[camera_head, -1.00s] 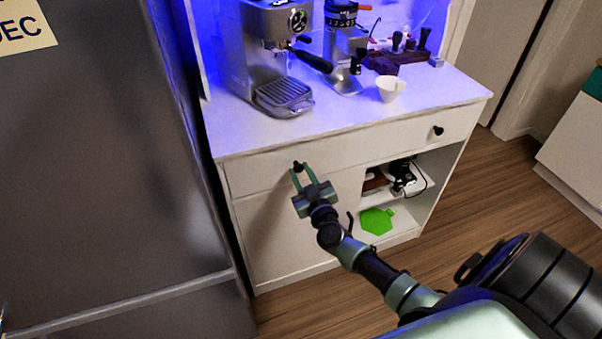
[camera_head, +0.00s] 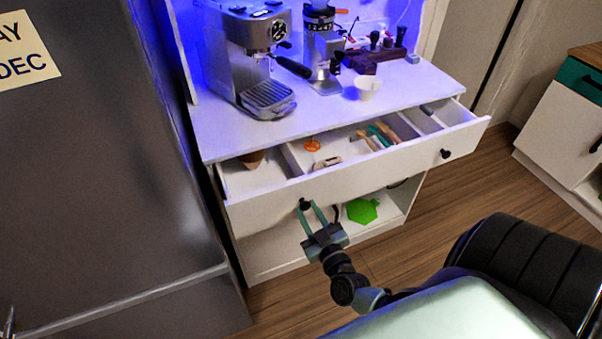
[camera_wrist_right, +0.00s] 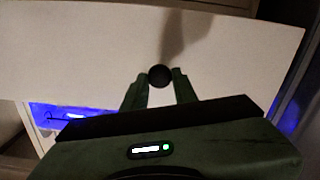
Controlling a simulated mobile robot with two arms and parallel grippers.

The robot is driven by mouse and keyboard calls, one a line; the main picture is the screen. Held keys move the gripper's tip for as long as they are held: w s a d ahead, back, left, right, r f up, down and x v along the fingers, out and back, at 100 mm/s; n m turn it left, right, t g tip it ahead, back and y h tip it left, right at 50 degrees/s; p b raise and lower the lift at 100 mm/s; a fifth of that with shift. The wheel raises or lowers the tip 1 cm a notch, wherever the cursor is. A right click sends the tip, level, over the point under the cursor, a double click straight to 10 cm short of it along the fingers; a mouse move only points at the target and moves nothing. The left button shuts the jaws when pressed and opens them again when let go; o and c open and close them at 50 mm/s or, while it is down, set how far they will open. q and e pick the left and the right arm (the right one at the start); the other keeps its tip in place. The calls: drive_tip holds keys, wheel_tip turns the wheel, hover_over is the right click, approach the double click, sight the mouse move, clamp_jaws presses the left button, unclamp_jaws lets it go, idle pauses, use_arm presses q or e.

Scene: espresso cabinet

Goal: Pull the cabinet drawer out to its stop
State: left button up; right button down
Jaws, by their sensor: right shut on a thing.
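The white cabinet drawer (camera_head: 365,172) stands open in the head view, its inside showing behind the front panel. It has two dark round knobs, a left knob (camera_head: 305,204) and a right knob (camera_head: 446,154). My right gripper (camera_head: 310,209) is shut on the left knob. In the right wrist view the black knob (camera_wrist_right: 160,76) sits between the fingertips of my right gripper (camera_wrist_right: 160,80), against the white drawer front (camera_wrist_right: 80,55). My left gripper is not clearly in view.
The drawer holds small utensils (camera_head: 378,135) and an orange item (camera_head: 312,145). On the cabinet top are an espresso machine (camera_head: 255,55), a grinder (camera_head: 322,50) and a white cup (camera_head: 367,88). A green item (camera_head: 362,210) lies on the lower shelf. A grey fridge (camera_head: 90,190) stands at left.

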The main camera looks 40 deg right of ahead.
drive_tip(key=p+v, duration=0.3)
drive_tip(key=v, duration=1.5)
drive_tip(key=shift+f, duration=0.2)
drive_tip(key=shift+s, duration=0.1)
drive_tip(key=c, duration=1.1)
unclamp_jaws()
drive_tip(key=shift+s+r, duration=0.1)
drive_tip(key=shift+s, duration=0.05)
